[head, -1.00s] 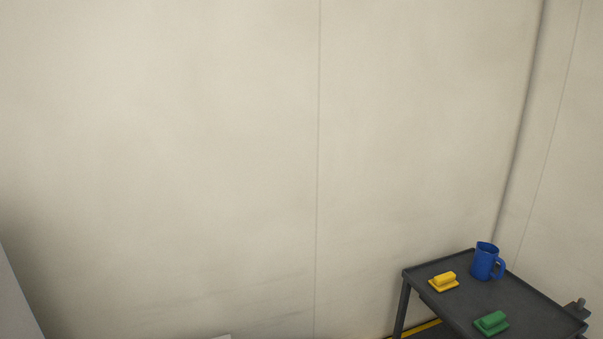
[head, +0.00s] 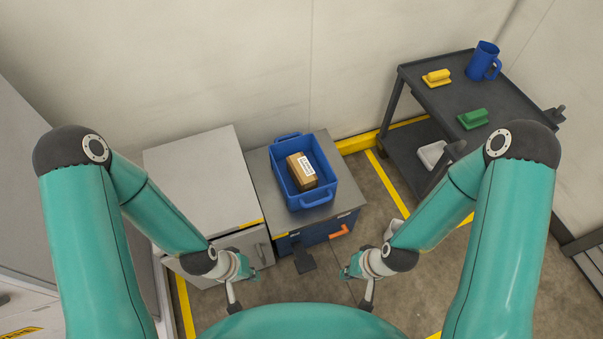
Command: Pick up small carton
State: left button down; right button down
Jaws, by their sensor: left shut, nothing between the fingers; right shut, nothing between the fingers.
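A small brown carton (head: 297,177) with a white label lies inside a blue tote (head: 318,199) with two handles. The tote stands on a grey-topped cabinet (head: 262,199) ahead of me. My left gripper (head: 234,306) is shut and empty, low in front of the cabinets and left of the middle. My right gripper (head: 366,304) is shut and empty, low and right of the middle. Both grippers are apart from the tote and the carton.
A light grey cabinet (head: 195,175) stands left of the tote's cabinet. A dark cart (head: 440,100) at the right holds a blue pitcher (head: 482,61), a yellow block (head: 437,78) and a green block (head: 473,118). Floor (head: 360,210) shows between cabinet and cart.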

aim_at(299, 168)
jog(key=z, duration=0.55)
jog(key=i, duration=0.15)
jog(key=u, duration=2.85)
jog(key=k, duration=1.8)
jog(key=z, duration=0.6)
jog(key=i, duration=1)
